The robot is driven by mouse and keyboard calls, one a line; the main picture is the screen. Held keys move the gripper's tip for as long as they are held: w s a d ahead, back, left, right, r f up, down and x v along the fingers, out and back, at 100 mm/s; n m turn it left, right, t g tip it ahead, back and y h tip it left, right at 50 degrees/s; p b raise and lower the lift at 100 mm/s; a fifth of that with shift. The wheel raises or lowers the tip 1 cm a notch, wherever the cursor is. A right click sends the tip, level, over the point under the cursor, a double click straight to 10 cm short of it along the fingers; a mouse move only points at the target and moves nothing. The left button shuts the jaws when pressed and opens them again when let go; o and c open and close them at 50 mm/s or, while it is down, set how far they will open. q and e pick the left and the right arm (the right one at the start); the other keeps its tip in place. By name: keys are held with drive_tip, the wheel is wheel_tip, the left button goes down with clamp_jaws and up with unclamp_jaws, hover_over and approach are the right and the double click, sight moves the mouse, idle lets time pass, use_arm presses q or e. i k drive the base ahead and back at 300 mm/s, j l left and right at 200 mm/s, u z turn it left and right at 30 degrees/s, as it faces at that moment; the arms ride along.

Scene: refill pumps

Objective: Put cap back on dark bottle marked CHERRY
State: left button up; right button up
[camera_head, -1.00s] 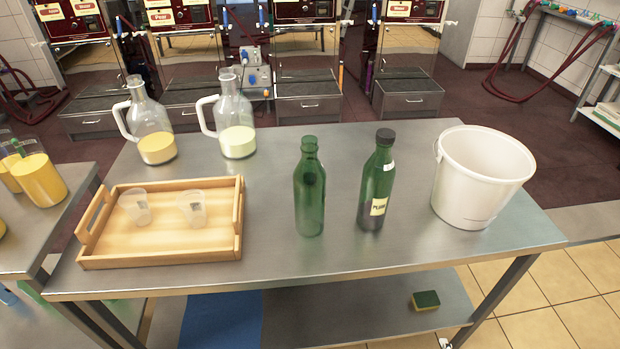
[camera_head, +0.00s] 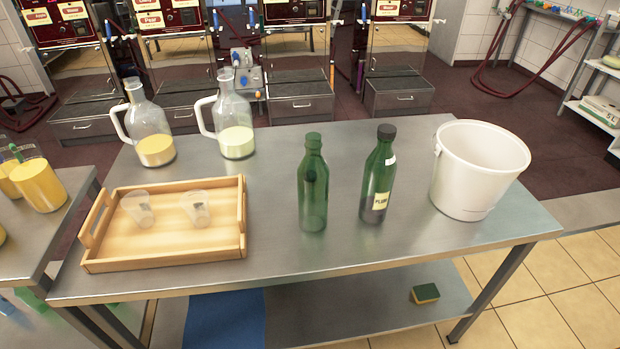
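Two dark green bottles stand upright on the steel table (camera_head: 280,262). The left bottle (camera_head: 313,190) shows no dark cap on its neck and no readable label; a dark round spot shows near its shoulder. The right bottle (camera_head: 377,175) wears a black cap (camera_head: 386,131) and has a pale label (camera_head: 380,201) that seems to read PLUM. I see no bottle with a readable CHERRY mark and no loose cap. Neither of my grippers is in view.
A white bucket (camera_head: 478,170) stands right of the bottles. A wooden tray (camera_head: 165,255) with two clear cups is at the left. Two glass jugs (camera_head: 150,128) (camera_head: 233,120) stand behind it. A sponge (camera_head: 425,293) lies on the lower shelf. The table's front middle is clear.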

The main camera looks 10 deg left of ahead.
sight(313, 172)
drive_tip(key=k+j+z, duration=0.45)
drive_tip(key=k+j, duration=0.15)
drive_tip(key=j, duration=0.3)
drive_tip(key=k+j+z, duration=0.5)
drive_tip(key=k+j, duration=0.2)
